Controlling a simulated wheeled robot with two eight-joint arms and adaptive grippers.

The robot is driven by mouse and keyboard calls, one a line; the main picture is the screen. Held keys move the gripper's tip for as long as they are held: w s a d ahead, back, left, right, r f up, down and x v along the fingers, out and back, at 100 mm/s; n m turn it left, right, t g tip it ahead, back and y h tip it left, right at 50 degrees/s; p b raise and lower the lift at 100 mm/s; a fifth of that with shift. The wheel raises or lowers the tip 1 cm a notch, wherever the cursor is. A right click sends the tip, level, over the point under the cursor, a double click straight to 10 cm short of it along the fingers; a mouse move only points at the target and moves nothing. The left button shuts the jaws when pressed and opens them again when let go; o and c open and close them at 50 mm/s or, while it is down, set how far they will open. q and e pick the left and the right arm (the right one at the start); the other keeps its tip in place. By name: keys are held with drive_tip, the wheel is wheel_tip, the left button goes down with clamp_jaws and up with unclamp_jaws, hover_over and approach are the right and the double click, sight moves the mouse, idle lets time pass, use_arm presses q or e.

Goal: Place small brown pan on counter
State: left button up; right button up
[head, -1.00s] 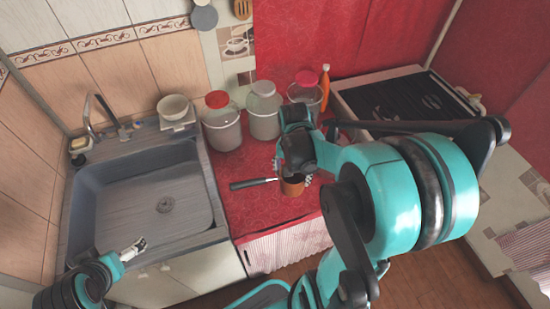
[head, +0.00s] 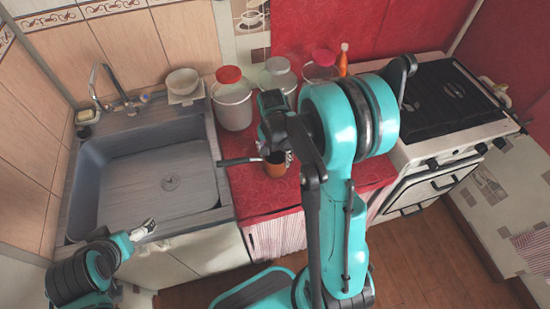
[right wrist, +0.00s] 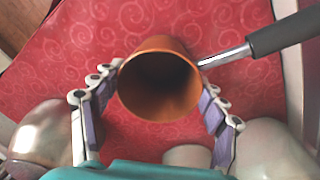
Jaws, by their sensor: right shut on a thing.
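The small brown pan (head: 276,163) is over the red counter (head: 245,195), right of the sink, with its dark handle (head: 237,161) pointing left. My right gripper (head: 279,156) is at the pan. In the right wrist view, its fingers are on both sides of the brown pan (right wrist: 158,95), shut on its body, with the open mouth facing the camera and the handle (right wrist: 285,33) toward the upper right. I cannot tell whether the pan's base touches the counter. My left gripper (head: 143,230) is by the sink's front edge, apart from the pan; its jaw state is unclear.
The grey sink (head: 150,165) is left of the counter, with a white bowl (head: 182,81) behind it. Lidded jars (head: 233,105) stand along the counter's back. The stove (head: 450,100) is at the right. Red counter surface is bare around the pan.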

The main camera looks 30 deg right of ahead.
drive_tip(key=shift+f, duration=0.15)
drive_tip(key=o, duration=1.7)
